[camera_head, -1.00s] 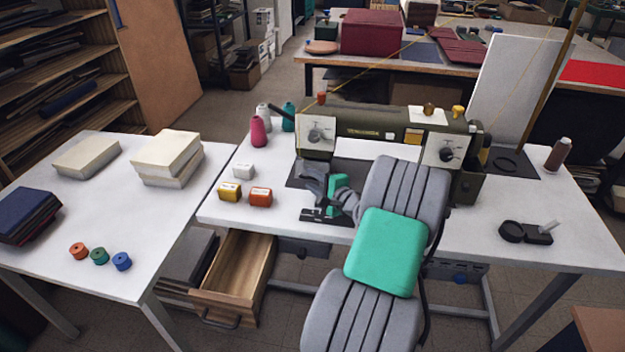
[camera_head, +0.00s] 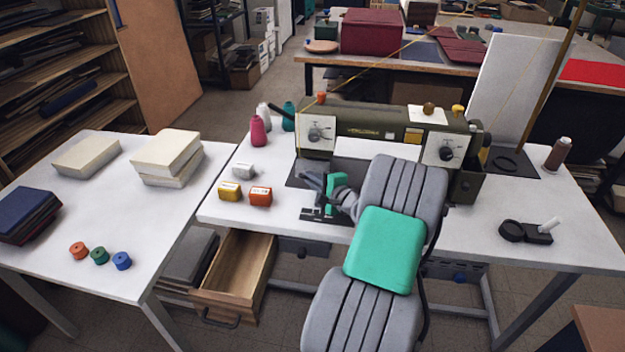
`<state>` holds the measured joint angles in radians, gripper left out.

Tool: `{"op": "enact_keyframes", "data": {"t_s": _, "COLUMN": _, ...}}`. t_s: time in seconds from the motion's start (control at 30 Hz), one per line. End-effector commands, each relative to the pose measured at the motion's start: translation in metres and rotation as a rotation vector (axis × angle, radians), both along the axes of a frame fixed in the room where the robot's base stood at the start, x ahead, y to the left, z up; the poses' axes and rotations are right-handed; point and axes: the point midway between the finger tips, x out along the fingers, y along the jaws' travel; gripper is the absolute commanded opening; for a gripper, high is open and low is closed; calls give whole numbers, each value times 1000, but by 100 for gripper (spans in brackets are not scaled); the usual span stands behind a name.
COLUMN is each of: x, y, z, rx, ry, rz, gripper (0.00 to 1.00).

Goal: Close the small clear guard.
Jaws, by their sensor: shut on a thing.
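The olive sewing machine (camera_head: 375,122) stands on the white table. My gripper (camera_head: 318,192) is low under the machine's left head, just above the dark metal plate (camera_head: 325,215) at the table's front. Its jaws are closed at the needle area, on what seems to be the small clear guard. The guard itself is too small and see-through to make out, and my gripper and wrist cover part of that spot. I cannot tell the guard's angle.
Yellow, white and orange spools (camera_head: 260,196) stand left of my gripper. Thread cones (camera_head: 259,131) stand behind them. An open wooden drawer (camera_head: 235,275) juts out below the table. A black holder (camera_head: 525,232) lies at the right.

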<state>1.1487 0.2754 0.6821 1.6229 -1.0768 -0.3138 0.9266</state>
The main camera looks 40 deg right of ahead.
Motion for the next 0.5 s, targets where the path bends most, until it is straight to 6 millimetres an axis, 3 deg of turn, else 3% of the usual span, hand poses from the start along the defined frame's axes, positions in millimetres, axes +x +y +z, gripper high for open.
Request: {"op": "enact_keyframes", "data": {"t_s": 0.5, "x": 2, "y": -3, "z": -11, "rx": -99, "ry": -76, "rz": 1, "gripper": 0}}
